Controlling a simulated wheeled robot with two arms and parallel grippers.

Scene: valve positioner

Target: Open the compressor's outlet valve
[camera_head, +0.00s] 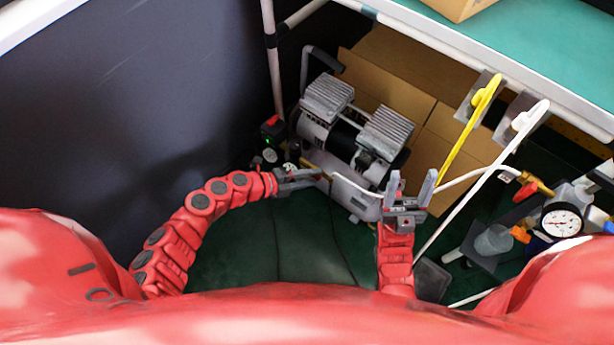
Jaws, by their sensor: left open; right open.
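The compressor (345,128), with two ribbed grey heads and a black and silver body, stands on the dark green floor under the bench. A small pressure dial (270,156) and a red switch (272,122) are at its left end. My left gripper (318,178) is open at the compressor's near left side, just below the dial; its fingers are seen nearly edge-on. I cannot make out the outlet valve clearly; small fittings there are partly hidden by this gripper. My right gripper (411,185) is open and empty, fingers pointing up, in front of the compressor's right end.
A white hose (455,181) runs from the compressor behind my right gripper to a brass fitting with a red handle (525,192). A gauge (562,220) is at right. Yellow (458,143) and white tubes hang there. Cardboard boxes (400,72) stand behind; a dark wall is left.

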